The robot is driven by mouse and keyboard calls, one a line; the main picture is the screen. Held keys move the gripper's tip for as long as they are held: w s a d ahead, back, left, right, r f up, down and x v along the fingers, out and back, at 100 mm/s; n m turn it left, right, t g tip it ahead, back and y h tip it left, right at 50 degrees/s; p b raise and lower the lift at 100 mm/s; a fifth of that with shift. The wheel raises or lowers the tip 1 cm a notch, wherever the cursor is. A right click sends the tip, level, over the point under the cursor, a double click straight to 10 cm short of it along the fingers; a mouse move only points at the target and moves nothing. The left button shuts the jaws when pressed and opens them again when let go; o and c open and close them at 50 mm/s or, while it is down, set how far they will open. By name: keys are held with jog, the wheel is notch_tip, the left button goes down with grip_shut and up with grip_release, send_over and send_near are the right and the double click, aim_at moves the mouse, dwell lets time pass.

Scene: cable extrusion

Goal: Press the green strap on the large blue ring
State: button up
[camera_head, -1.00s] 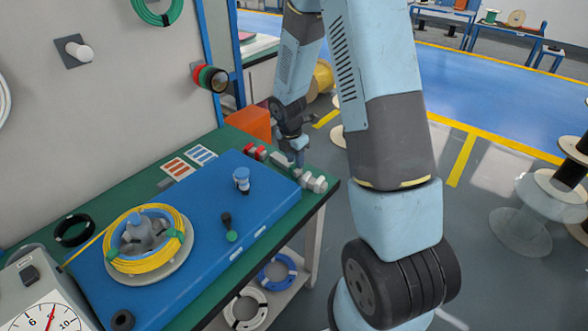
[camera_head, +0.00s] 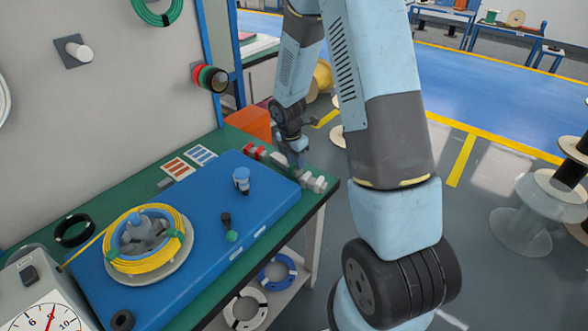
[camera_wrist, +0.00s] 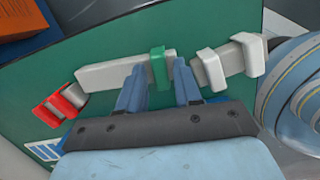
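In the wrist view, a green strap (camera_wrist: 158,68) sits around a long grey bar (camera_wrist: 110,74) on the green table top. My gripper (camera_wrist: 159,68) is open, with its two blue fingers apart on either side of the strap. I see no finger touching it. In the head view, my gripper (camera_head: 297,168) is low at the table's far right corner and largely hides this strap. A coil of yellow cable with a blue ring (camera_head: 157,211) inside its upper edge lies on the blue board at left. Green straps (camera_head: 173,234) show on this coil.
The blue board (camera_head: 190,220) also carries a blue-capped post (camera_head: 241,180) and a green-tipped tool (camera_head: 230,230). Red straps (camera_wrist: 60,104) and white straps (camera_wrist: 232,62) sit at the bar's two sides. A smaller blue ring (camera_head: 277,271) lies on the shelf below.

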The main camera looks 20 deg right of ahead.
jog(key=c, duration=0.6)
jog(key=shift+r, duration=4)
